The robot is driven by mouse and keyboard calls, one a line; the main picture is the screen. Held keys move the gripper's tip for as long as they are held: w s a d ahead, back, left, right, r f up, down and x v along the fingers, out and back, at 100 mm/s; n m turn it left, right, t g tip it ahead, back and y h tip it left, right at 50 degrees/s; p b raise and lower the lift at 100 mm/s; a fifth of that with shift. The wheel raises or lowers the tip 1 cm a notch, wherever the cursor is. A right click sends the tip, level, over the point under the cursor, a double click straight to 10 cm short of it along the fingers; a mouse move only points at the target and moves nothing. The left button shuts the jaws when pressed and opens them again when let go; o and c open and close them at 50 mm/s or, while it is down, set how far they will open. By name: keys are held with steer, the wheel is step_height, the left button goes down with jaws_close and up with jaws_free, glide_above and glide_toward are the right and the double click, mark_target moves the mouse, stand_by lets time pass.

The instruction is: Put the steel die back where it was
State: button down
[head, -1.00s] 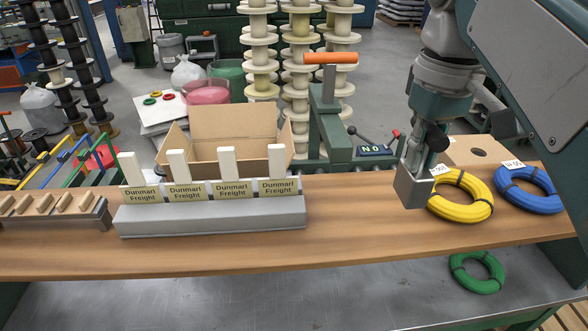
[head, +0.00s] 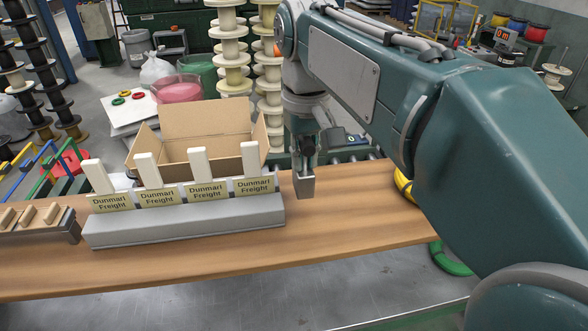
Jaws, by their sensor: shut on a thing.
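My gripper (head: 304,165) points down over the wooden bench and is shut on the steel die (head: 305,186), a small grey metal block. The die hangs just right of the long grey rack (head: 185,224); I cannot tell its exact height above the bench. My gripper hides the die's upper part. No empty place for the die can be made out clearly.
Several white upright pieces (head: 148,169) with "Dunmari Freight" labels stand at the grey rack. An open cardboard box (head: 206,118) is behind it. A wooden-handled rack (head: 40,228) lies left. My arm covers most of the yellow coil (head: 403,186). Bench (head: 345,212) is clear right of the rack.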

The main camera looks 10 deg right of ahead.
mark_target(298, 176)
steer(key=shift+w+a+f, duration=0.35)
steer(key=shift+f, duration=0.2)
steer(key=shift+w+a+f, duration=0.1)
steer(key=shift+w+f, duration=0.05)
steer(key=shift+f, duration=1.6)
steer(key=c, duration=0.6)
jaws_free()
steer(key=shift+f, duration=0.1)
steer(key=shift+c, duration=0.2)
